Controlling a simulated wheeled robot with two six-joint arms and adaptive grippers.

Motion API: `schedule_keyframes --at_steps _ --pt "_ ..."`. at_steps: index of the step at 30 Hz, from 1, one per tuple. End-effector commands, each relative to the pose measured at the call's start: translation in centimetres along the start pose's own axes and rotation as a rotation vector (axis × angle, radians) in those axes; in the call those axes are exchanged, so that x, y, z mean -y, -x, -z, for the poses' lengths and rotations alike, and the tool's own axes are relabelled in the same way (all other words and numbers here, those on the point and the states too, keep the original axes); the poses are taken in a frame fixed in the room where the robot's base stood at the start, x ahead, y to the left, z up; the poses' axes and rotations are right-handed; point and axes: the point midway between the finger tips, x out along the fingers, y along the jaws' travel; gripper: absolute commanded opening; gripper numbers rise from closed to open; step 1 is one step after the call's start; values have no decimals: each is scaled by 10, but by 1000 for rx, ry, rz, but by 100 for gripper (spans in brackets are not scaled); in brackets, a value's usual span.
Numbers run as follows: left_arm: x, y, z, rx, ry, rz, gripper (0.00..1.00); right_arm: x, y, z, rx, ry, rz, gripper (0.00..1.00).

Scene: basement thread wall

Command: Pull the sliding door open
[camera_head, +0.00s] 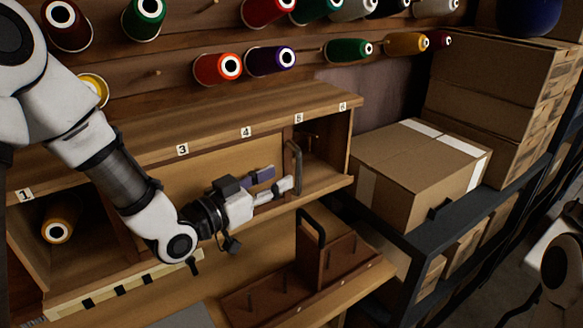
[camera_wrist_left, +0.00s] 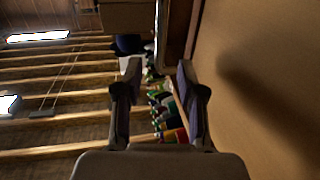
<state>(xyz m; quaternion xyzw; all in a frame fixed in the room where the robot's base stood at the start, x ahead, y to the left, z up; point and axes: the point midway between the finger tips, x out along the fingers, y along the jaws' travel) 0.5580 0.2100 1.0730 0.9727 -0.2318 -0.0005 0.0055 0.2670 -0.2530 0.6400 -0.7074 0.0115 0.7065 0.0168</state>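The sliding door (camera_head: 185,178) is a plain light-wood panel in the front of the long wooden cabinet (camera_head: 262,116). An upright dark bar handle (camera_head: 298,165) stands near its right edge. To the right of the handle, below numbers 5 and 6, the cabinet is open. My left gripper (camera_head: 281,178) is in front of the door with its fingers pointing right, close to the handle. Whether it touches the handle cannot be told. In the left wrist view its fingers (camera_wrist_left: 158,64) are apart with nothing clearly between them, and the door face (camera_wrist_left: 275,75) fills the right side. My right gripper is out of view.
A wooden caddy (camera_head: 310,270) with a dark handle and pegs stands below the door. A cardboard box (camera_head: 420,165) sits on a dark shelf at right. Thread cones (camera_head: 270,60) hang above the cabinet; a yellow cone (camera_head: 58,222) lies in the left compartment.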

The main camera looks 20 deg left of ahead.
Motion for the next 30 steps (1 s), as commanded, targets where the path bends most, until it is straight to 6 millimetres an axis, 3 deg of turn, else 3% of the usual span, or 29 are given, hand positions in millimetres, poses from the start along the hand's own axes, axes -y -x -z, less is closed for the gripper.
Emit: schedule_keyframes --at_steps 9,19,23,30 --pt "0 -58 2 2 -4 0 39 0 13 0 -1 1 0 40" --pt "0 -69 0 0 0 2 39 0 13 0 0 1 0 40" --pt "0 -69 0 0 0 2 0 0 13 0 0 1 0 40" --pt "0 -71 0 0 -1 2 0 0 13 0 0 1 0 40"
